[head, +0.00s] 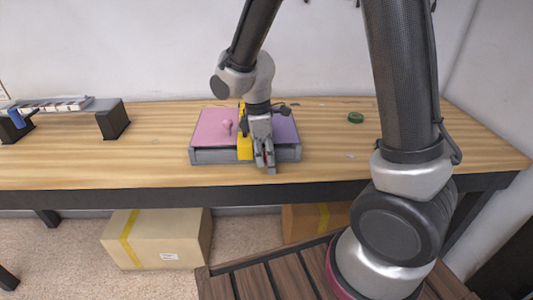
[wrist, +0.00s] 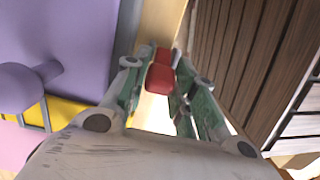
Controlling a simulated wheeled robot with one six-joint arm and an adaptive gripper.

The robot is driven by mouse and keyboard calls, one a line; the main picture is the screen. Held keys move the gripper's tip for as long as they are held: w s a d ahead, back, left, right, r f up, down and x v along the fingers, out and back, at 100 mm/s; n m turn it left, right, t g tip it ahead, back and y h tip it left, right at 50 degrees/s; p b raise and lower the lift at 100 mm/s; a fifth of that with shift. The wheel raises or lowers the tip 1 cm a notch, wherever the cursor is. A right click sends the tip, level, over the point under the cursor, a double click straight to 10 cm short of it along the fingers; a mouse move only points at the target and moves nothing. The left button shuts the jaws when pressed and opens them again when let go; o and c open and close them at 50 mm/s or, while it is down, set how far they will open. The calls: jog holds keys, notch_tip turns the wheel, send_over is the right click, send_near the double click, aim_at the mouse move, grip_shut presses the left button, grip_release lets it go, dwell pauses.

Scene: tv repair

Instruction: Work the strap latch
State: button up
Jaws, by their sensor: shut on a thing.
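A low grey case (head: 208,156) with a pink-and-purple top lies on the workbench. A yellow strap (head: 244,147) runs across it from back to front. In the wrist view the strap (wrist: 66,112) shows at lower left, with a thin metal loop (wrist: 46,113) by it. My gripper (head: 264,165) points down at the front edge of the case, just right of the strap. In the wrist view its fingers (wrist: 160,85) are shut on a small red piece (wrist: 160,79), perhaps the latch tab. How that piece joins the strap or case is hidden.
A pinkish knob (head: 227,126) stands on the case top, left of the strap. A green ring (head: 355,118) lies on the workbench (head: 400,145) to the right. A grey stand (head: 112,120) is at left. Cardboard boxes (head: 160,240) sit underneath. The bench is mostly clear beside the case.

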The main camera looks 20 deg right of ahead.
jog(key=shift+a, duration=0.1)
jog(key=o, duration=0.7)
jog(key=shift+o, duration=0.2)
notch_tip(320, 180, up, 12)
jog(key=a, duration=0.1)
jog(key=shift+w+a, duration=0.25)
jog(key=shift+a, duration=0.05)
jog(key=shift+c, duration=0.2)
